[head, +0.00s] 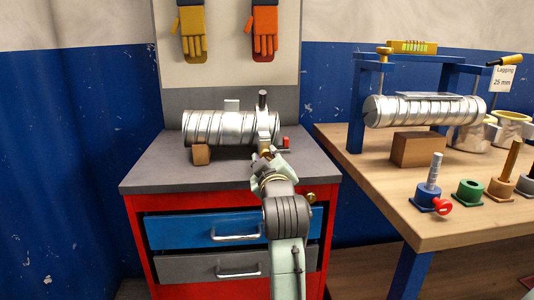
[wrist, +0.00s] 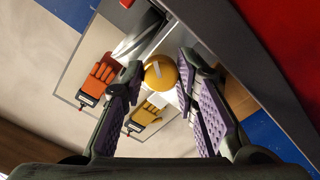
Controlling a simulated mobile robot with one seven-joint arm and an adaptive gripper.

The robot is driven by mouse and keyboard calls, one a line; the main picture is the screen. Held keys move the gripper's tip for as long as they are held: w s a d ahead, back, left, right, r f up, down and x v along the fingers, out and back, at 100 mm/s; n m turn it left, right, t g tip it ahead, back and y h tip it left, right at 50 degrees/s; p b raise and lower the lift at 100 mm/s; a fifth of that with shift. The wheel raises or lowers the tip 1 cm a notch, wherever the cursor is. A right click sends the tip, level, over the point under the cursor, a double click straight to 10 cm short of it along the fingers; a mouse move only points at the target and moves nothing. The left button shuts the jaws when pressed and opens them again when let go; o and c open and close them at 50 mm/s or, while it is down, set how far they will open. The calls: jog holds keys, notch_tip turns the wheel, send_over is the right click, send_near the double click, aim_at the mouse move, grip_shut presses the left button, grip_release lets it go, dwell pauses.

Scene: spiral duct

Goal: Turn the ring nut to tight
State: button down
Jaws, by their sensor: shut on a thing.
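A silver spiral duct (head: 220,127) lies level on the grey top of a red cabinet. A pale collar (head: 264,122) with a dark-topped upright post stands at its right end. My gripper (head: 266,155) is at the front of this collar. In the wrist view my gripper (wrist: 160,66) has its purple-padded fingers on either side of a yellow round piece (wrist: 160,74), shut on it. This may be the ring nut; its thread and any tight mark cannot be made out. In the head view my gripper mostly hides it.
A small red handle (head: 286,142) sits just right of the collar. A wooden block (head: 201,154) is under the duct's left end. The cabinet top (head: 160,173) is clear at front left. A workbench (head: 390,185) with another duct stands right.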

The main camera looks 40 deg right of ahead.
jog(key=m+p, duration=0.4)
jog(key=m, duration=0.3)
jog(key=m+p, duration=0.2)
jog(key=m, duration=0.2)
jog(key=m+p, duration=0.2)
jog(key=m, duration=0.1)
jog(key=shift+m, duration=0.3)
jog(key=m+p, duration=0.2)
jog(key=m, duration=0.3)
jog(key=shift+m, duration=0.3)
jog(key=m+p, duration=0.1)
jog(key=m, duration=0.3)
jog(key=shift+m+p, duration=0.3)
jog(key=shift+m, duration=0.1)
jog(key=c, duration=1.3)
grip_release()
